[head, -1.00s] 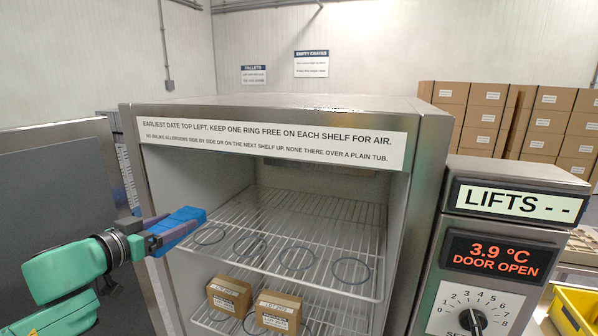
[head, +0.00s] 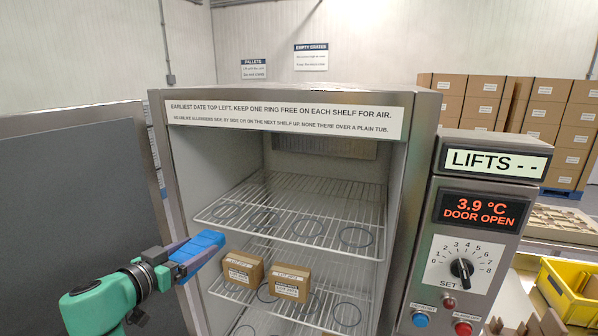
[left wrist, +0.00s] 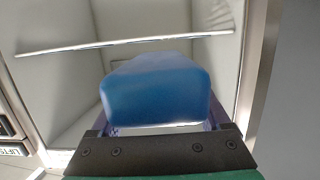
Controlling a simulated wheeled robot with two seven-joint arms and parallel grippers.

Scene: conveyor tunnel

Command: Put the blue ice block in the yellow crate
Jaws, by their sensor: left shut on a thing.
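The blue ice block (head: 199,247) is held in my left gripper (head: 184,256), in front of the open cabinet's left side, in the head view. In the left wrist view the blue block (left wrist: 158,88) fills the space between the fingers, with the cabinet interior behind it. The gripper is shut on it. The yellow crate (head: 574,290) is at the lower right of the head view, partly cut off by the frame edge, with something small and dark inside. My right gripper does not show.
The open cabinet has wire shelves (head: 300,215) with rings; two brown cartons (head: 242,270) (head: 290,283) sit on the lower shelf. Its grey door (head: 75,190) stands open at left. A control panel (head: 470,240) stands between cabinet and crate. Stacked cartons (head: 545,125) are behind.

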